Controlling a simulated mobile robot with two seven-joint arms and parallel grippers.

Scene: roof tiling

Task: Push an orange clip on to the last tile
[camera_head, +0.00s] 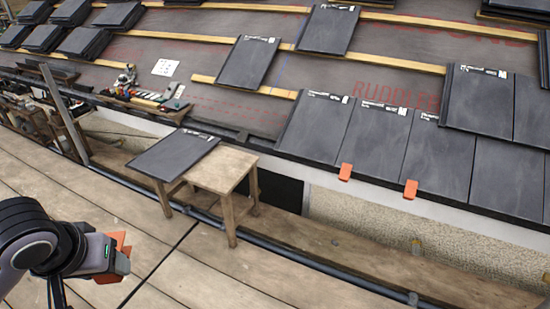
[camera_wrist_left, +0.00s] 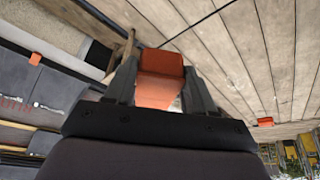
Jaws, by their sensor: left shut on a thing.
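My left gripper (camera_head: 122,262) is at the lower left of the head view, above the wooden deck and apart from the roof. It is shut on an orange clip (camera_wrist_left: 160,78), which sits between its two fingers in the left wrist view. In the head view, orange shows beside the fingers. A row of dark tiles lies along the eaves, with the leftmost tile (camera_head: 312,126) at its left end. Two orange clips, one (camera_head: 345,171) and another (camera_head: 410,188), sit at the lower edge of this row. My right gripper is not in view.
A wooden stool (camera_head: 227,172) stands on the deck (camera_head: 60,190), with a loose dark tile (camera_head: 173,154) lying on it. A rail (camera_head: 300,258) runs along the deck edge. Tile stacks (camera_head: 82,42) and tools (camera_head: 150,96) lie on the roof.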

